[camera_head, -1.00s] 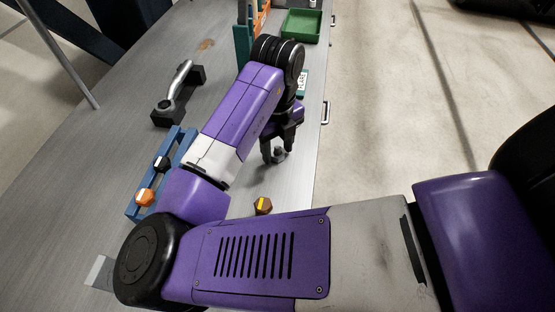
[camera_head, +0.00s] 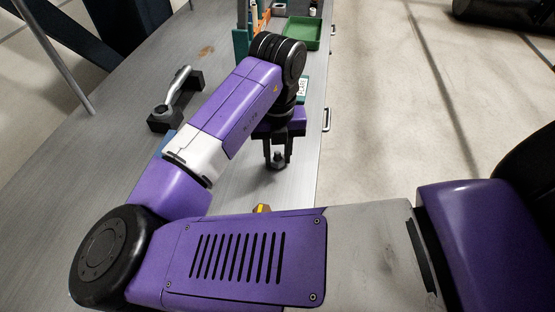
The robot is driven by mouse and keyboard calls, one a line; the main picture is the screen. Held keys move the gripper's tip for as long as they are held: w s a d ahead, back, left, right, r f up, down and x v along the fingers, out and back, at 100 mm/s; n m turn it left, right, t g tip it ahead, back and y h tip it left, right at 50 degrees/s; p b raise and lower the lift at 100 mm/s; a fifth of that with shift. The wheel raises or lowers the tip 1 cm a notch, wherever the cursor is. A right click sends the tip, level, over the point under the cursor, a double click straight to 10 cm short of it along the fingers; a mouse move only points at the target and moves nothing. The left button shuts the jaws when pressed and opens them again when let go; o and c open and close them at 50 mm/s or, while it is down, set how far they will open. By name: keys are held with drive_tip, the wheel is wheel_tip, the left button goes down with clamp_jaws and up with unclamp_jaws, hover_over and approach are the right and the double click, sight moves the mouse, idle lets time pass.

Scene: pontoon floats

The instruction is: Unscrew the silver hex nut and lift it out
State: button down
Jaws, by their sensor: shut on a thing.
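My gripper (camera_head: 278,165) points down over the bench near its right edge. Its two dark fingers are shut on a small grey piece, the silver hex nut (camera_head: 278,158), which shows between the fingertips. What lies under the nut, and any thread it sits on, is too small and dark to tell. I cannot tell whether the nut is clear of the bench.
A brown and yellow hex piece (camera_head: 262,208) lies nearer, partly behind my arm. A silver-handled wrench (camera_head: 179,82) rests on a black holder (camera_head: 161,121) at left. A green tray (camera_head: 301,33) and a teal upright (camera_head: 241,42) stand at the back. The bench's left part (camera_head: 60,200) is clear.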

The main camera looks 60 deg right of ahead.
drive_tip(key=n+p, duration=0.1)
drive_tip(key=n, duration=0.2)
drive_tip(key=shift+r+n+p, duration=0.2)
drive_tip(key=shift+n+p, duration=0.1)
drive_tip(key=shift+p, duration=0.05)
drive_tip(key=n+p, duration=0.1)
drive_tip(key=n, duration=0.3)
drive_tip(key=shift+s+p, duration=0.1)
drive_tip(key=shift+p, duration=0.25)
drive_tip(key=n+p, duration=0.1)
drive_tip(key=n, duration=0.2)
drive_tip(key=shift+f+n, duration=0.15)
drive_tip(key=shift+n, duration=0.55)
drive_tip(key=shift+p, duration=0.3)
